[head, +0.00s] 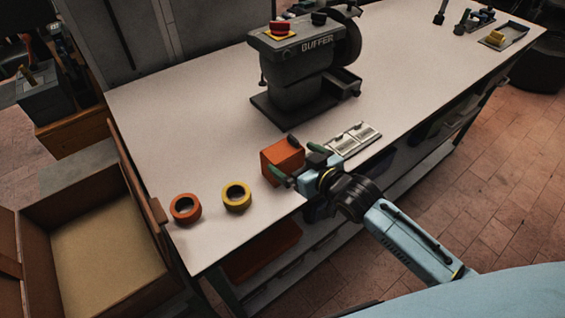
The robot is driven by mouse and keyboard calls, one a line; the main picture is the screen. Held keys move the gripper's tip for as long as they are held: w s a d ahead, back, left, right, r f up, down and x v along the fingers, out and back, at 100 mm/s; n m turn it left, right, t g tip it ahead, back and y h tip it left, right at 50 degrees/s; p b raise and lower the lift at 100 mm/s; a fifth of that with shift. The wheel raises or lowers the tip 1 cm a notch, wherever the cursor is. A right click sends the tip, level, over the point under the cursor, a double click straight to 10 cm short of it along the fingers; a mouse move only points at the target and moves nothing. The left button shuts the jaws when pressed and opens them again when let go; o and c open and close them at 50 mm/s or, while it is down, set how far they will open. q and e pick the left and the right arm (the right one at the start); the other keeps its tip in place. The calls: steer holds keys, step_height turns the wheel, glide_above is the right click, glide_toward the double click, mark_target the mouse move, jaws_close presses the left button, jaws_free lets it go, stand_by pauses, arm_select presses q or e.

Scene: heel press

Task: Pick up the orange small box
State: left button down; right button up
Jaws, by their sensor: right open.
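The orange small box (281,157) sits on the white table near its front edge, in the middle of the head view. My right gripper (296,163) reaches in from the lower right. Its green-tipped fingers are open, with one in front of the box and the other at its right side. The fingers overlap the box in the picture, and I cannot tell whether they touch it. The right lower part of the box is partly hidden by the gripper. My left gripper is not in view.
An orange tape roll (186,208) and a yellow tape roll (237,196) lie left of the box. A metal tray-like piece (354,140) lies to its right. A grey buffer machine (297,75) stands behind.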

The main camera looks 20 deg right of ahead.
mark_target(286, 153)
steer(key=shift+x, duration=2.85)
steer(key=c, duration=0.7)
